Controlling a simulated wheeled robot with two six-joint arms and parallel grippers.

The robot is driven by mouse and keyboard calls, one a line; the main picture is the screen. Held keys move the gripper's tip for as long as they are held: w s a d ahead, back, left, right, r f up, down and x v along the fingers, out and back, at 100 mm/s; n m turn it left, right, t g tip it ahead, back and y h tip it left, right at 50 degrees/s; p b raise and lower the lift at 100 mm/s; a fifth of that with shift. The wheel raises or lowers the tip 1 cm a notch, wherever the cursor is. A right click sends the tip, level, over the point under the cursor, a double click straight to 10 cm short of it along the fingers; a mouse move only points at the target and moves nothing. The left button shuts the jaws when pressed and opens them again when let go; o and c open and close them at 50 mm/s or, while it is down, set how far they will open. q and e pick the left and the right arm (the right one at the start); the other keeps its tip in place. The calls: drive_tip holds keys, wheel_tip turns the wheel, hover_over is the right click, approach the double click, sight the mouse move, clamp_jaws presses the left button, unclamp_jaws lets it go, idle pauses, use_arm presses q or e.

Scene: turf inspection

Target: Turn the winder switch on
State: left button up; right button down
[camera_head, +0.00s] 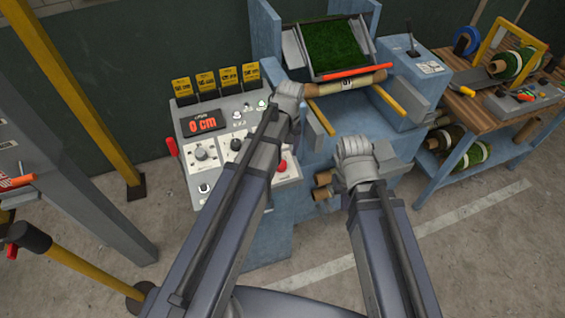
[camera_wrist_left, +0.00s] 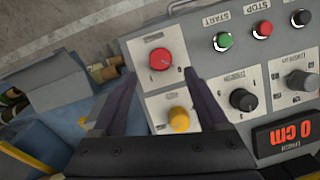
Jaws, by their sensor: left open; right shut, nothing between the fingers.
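The control panel (camera_head: 225,135) stands at the left of the blue machine. A red knob on a white plate (camera_wrist_left: 160,59) is at one corner of the panel, and it also shows in the head view (camera_head: 282,166). I cannot read its label or tell which control is the winder switch. My left gripper (camera_head: 290,98) is open over the panel's right side. In the left wrist view its fingertips (camera_wrist_left: 160,80) lie either side of the red knob, apart from it as far as I can tell. My right gripper (camera_head: 356,160) is shut and empty in front of the machine.
A yellow knob (camera_wrist_left: 179,118), a black knob (camera_wrist_left: 243,99), a green START button (camera_wrist_left: 224,41) and a red STOP button (camera_wrist_left: 262,29) sit close by. The display (camera_wrist_left: 287,135) reads 0 cm. A workbench (camera_head: 490,115) stands at right.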

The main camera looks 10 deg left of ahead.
sight(282, 163)
use_arm(q)
drive_tip(key=f+b, duration=0.2)
drive_tip(key=f, duration=0.1)
drive_tip(key=f+b, duration=0.3)
drive_tip(key=shift+s+a, duration=0.2)
drive_tip(key=shift+c, duration=0.3)
clamp_jaws()
